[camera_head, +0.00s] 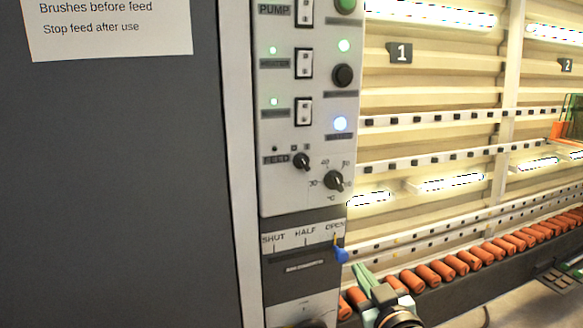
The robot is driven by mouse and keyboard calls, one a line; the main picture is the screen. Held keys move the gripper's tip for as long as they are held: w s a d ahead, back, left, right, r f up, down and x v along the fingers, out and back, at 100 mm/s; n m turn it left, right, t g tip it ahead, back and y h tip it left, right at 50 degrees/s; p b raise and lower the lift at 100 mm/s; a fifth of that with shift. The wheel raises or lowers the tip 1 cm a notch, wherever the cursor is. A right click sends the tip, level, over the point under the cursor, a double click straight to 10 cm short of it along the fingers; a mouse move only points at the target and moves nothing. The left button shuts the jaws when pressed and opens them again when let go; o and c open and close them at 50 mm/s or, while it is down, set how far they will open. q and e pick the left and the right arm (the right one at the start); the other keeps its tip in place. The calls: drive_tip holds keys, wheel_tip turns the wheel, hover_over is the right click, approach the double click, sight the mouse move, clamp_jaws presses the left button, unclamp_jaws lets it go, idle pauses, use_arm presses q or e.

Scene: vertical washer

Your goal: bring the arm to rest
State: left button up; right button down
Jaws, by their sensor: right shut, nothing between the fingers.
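My right gripper (362,274) comes in from the bottom, with its green fingers pointing up and left. It is shut and empty. Its fingertips are just below and right of the blue lever knob (342,255), close to it; I cannot tell whether they touch. The knob stands at the OPEN end of the SHUT–HALF–OPEN scale (303,237). My left gripper is not in view.
Orange rollers (455,268) run right. A dark cabinet side (120,180) fills the left.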

drive_tip(key=s+d+f+g, duration=0.1)
drive_tip(key=s+f, duration=0.3)
drive_tip(key=f, duration=0.4)
drive_tip(key=s+f+m+g, duration=0.15)
drive_tip(key=s+f, duration=0.25)
drive_tip(key=f, duration=0.4)
drive_tip(key=s+d+f+g, duration=0.1)
drive_tip(key=s+f+g, duration=0.15)
drive_tip(key=f, duration=0.55)
drive_tip(key=s+d+f+g, duration=0.1)
drive_tip(key=s+f+g, duration=0.1)
drive_tip(key=s+f, duration=1)
drive_tip(key=s+m, duration=0.1)
drive_tip(key=s, duration=0.3)
drive_tip(key=shift+s+d, duration=0.25)
drive_tip(key=shift+s, duration=0.05)
drive_tip(key=shift+r+g, duration=0.1)
drive_tip(key=shift+g, duration=0.2)
